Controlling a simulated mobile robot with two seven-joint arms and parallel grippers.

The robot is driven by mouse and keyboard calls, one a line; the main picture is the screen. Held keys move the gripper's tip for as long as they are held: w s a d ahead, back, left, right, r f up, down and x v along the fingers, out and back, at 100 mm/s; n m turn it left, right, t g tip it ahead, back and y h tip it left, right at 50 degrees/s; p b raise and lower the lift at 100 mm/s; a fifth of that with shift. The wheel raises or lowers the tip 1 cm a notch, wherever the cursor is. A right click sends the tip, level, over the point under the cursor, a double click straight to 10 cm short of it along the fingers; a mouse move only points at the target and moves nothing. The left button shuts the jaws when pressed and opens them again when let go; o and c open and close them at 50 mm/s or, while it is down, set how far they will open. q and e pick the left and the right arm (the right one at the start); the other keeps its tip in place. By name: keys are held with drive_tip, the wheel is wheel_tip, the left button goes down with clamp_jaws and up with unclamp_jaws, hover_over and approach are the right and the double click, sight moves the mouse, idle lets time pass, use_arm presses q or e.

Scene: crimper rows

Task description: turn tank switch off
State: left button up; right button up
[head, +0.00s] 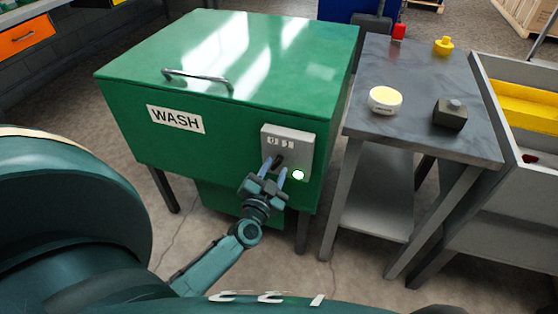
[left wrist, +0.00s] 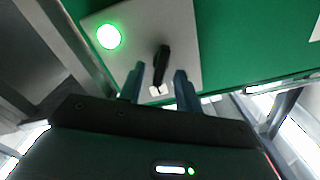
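The green wash tank (head: 225,75) has a "WASH" label and a grey switch box (head: 300,140) on its front. A dark switch lever (head: 279,159) sits on the box; it also shows in the left wrist view (left wrist: 162,62), upright there and slightly tilted. A round lamp (head: 298,175) on the box is lit, bright green in the left wrist view (left wrist: 108,36). My left gripper (head: 275,167) is at the box, open, its two fingers on either side of the lever, with gaps in the left wrist view (left wrist: 159,72). My right gripper is not in view.
A tank lid handle (head: 197,79) sticks out above the label.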

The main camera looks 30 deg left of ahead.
use_arm(q)
drive_tip(key=shift+w+a, duration=0.1)
drive_tip(key=shift+w, duration=0.35)
drive_tip(key=shift+c, duration=0.4)
clamp_jaws()
